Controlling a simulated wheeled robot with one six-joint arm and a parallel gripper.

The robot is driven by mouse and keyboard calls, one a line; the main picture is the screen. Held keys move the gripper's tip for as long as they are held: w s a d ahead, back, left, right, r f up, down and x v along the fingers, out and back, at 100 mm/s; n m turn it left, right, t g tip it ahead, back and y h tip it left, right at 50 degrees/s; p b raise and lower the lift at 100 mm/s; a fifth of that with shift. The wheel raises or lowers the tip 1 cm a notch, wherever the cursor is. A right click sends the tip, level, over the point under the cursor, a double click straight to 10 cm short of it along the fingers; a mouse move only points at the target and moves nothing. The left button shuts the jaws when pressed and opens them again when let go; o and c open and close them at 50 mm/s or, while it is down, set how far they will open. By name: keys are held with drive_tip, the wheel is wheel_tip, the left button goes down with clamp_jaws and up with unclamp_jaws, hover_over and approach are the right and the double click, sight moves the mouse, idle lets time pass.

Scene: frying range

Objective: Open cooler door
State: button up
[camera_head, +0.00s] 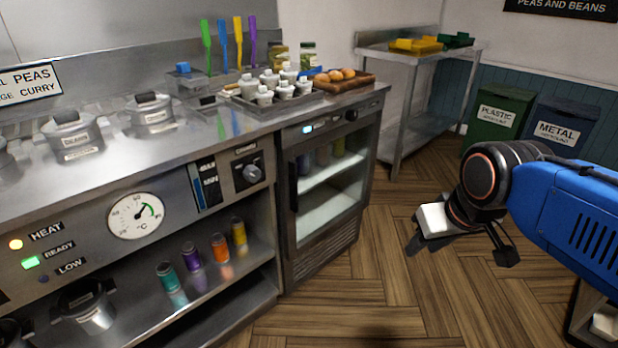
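The cooler (322,262) is built in under the right end of the steel counter. Its glass door (330,207) looks shut, with a dark frame and lit shelves visible through the glass. A black upright handle (293,186) is on the door's left side. My gripper (462,256) is at the right, above the wood floor and apart from the cooler. Its two dark fingers are spread, with nothing seen between them.
The counter (205,128) holds a tray of white pots (272,97) and a wooden board with round brown items (340,80). A steel table (410,50) and green (495,118) and blue (557,130) bins stand behind. The floor (385,285) before the cooler is clear.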

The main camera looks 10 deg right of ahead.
drive_tip(key=w+a+r+n+y, duration=0.1)
drive_tip(key=w+a+r, duration=0.15)
drive_tip(key=w, duration=0.25)
drive_tip(key=w+a+r+n, duration=0.1)
drive_tip(key=w+a+r, duration=0.15)
drive_tip(key=w, duration=0.35)
wheel_tip(320, 180, up, 4)
drive_tip(key=n+g+y, duration=0.1)
drive_tip(key=n, duration=0.4)
hover_over(296, 170)
drive_tip(key=s+d, duration=0.4)
drive_tip(key=s, duration=0.1)
drive_tip(key=shift+y, duration=0.3)
drive_tip(key=x, duration=1.7)
drive_tip(key=shift+a+f, duration=0.1)
drive_tip(key=shift+a, duration=0.05)
clamp_jaws()
